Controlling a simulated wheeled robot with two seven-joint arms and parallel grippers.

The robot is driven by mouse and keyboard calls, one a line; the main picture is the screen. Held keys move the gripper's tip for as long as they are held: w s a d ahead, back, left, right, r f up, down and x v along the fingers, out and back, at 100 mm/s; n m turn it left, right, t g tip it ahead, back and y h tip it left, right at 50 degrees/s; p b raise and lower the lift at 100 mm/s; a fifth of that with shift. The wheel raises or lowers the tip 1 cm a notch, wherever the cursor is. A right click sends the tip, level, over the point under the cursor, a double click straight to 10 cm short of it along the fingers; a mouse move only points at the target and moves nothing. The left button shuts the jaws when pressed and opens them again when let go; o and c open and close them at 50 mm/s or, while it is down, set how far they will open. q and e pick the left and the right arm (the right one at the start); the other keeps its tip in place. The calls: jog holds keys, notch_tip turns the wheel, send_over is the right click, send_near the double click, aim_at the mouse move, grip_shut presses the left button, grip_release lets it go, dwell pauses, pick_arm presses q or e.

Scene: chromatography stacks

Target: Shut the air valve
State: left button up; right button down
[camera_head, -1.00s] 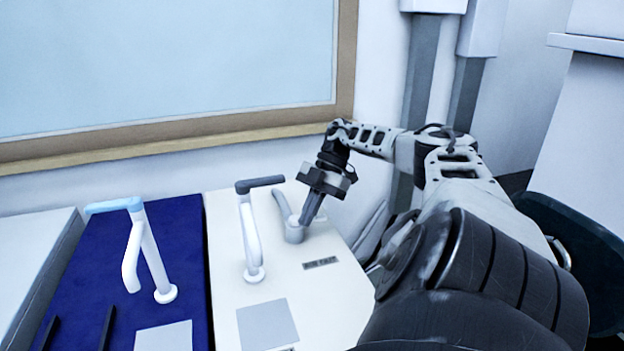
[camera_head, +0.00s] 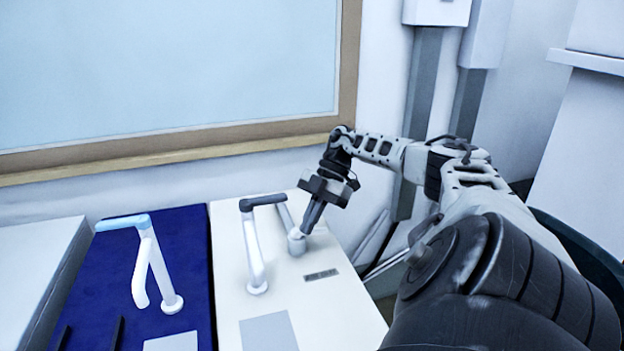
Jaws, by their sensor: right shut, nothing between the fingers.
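A white fixture with a grey stub arm (camera_head: 287,218) stands on the white panel (camera_head: 345,308), near its back right. My right gripper (camera_head: 305,230) is shut and empty. It points down, with its tips at the right side of this fixture's round base (camera_head: 297,243); I cannot tell whether they touch. A dark label (camera_head: 321,275) lies in front, its text too blurred to read. I cannot tell for certain which fixture is the air valve. My left gripper is not in view.
A white tap with a dark grey handle (camera_head: 263,201) stands just left of the gripper. A tap with a light blue handle (camera_head: 123,222) stands on the blue panel (camera_head: 90,290). A framed pane (camera_head: 170,70) is behind.

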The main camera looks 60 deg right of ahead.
jog(key=shift+w+d+r+b, duration=0.15)
jog(key=shift+w+d+r, duration=0.2)
jog(key=shift+d+r, duration=0.35)
jog(key=shift+w+d+r+b, duration=0.2)
jog(key=shift+w+d+r, duration=0.15)
jog(key=shift+r, duration=0.6)
jog(key=shift+w+d+r+b, duration=0.15)
jog(key=shift+w+d+r, duration=0.2)
jog(key=shift+d+r, duration=0.35)
jog(key=shift+a+r, duration=0.1)
jog(key=shift+a, duration=0.05)
